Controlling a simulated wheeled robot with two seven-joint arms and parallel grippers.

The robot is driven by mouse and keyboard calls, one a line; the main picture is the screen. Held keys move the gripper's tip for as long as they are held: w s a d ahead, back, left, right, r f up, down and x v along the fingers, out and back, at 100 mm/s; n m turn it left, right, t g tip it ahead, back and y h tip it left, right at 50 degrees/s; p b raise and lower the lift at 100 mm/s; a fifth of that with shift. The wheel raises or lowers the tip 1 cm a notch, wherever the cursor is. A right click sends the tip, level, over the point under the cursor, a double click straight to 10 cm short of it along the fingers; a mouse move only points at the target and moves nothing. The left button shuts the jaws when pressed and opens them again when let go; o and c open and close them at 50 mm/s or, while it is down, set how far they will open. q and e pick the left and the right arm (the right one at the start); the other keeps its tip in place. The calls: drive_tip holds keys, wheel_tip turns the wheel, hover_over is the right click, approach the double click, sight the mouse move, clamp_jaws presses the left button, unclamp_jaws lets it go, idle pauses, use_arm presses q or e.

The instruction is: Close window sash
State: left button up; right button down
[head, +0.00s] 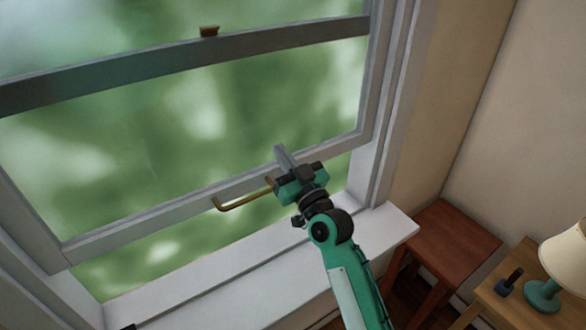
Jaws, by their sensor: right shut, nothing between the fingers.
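The window sash (150,217) has a pale frame and stands partly raised. A gap with green outdoors shows between its bottom rail and the white sill (262,260). A brass handle (238,202) is fixed along the bottom rail. My right gripper (282,160) is shut and empty, at the right end of the brass handle and in front of the bottom rail. I cannot tell whether it touches the handle or the rail. My left gripper is not in view.
A reddish wooden stool or small table (452,245) stands right of the window. Beside it, a wooden table (500,300) carries a lamp (548,290) with a teal base and a small dark object (509,282). The visible sill is mostly clear.

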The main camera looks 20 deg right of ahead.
use_arm(q)
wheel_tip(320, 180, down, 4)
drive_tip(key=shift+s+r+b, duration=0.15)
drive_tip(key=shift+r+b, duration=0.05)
drive_tip(key=shift+b, duration=1)
use_arm(e)
wheel_tip(320, 180, down, 4)
drive_tip(key=shift+s+d, duration=0.1)
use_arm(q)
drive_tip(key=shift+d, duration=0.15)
